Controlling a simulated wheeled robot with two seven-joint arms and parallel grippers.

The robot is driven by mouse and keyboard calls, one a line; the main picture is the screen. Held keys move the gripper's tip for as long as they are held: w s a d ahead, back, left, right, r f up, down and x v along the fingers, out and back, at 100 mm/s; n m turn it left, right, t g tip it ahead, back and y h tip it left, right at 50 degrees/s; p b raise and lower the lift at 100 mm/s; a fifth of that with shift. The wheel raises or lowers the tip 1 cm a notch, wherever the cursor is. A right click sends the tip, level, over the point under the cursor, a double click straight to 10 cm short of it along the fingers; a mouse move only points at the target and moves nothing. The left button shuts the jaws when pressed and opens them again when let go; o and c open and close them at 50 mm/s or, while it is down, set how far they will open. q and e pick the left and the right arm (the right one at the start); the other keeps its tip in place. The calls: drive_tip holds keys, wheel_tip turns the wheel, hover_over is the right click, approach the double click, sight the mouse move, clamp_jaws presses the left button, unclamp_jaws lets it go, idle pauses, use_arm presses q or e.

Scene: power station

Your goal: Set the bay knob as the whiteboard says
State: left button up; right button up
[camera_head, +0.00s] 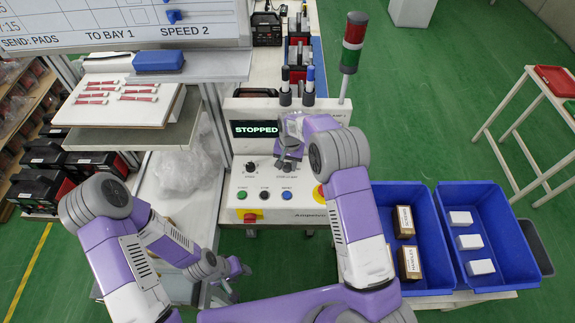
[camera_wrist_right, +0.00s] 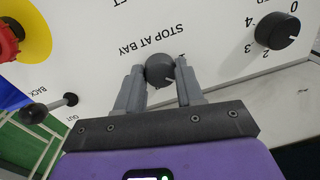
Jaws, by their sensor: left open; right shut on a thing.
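The whiteboard (camera_head: 120,28) at the upper left reads "SEND: PADS TO BAY 1 SPEED 2". The control panel's screen (camera_head: 255,129) shows "STOPPED". The dark round bay knob (camera_wrist_right: 160,68), labelled "STOP AT BAY", is between the fingers of my right gripper (camera_wrist_right: 158,82), which is shut on it. In the head view my right gripper (camera_head: 289,163) covers this knob; its pointer setting cannot be read clearly. The speed knob (camera_wrist_right: 277,32) is beside it, and also shows in the head view (camera_head: 250,168). My left gripper (camera_head: 236,282) is open and empty, low and left of the panel.
The panel has green (camera_head: 241,194), dark and blue (camera_head: 287,195) buttons, and a red stop button (camera_head: 321,190) on yellow close to my right arm. Blue bins (camera_head: 440,235) with boxes stand at the right. A signal tower (camera_head: 352,42) rises behind the panel.

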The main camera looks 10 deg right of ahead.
sight(288, 166)
drive_tip(key=n+b, duration=0.1)
drive_tip(key=n, duration=0.3)
drive_tip(key=shift+n, duration=0.3)
drive_tip(key=shift+n+b, duration=0.55)
drive_tip(key=shift+n, duration=1.35)
drive_tip(key=o, duration=1)
drive_tip(key=shift+o, duration=0.2)
wheel_tip(288, 166, up, 10)
drive_tip(key=shift+r, duration=0.1)
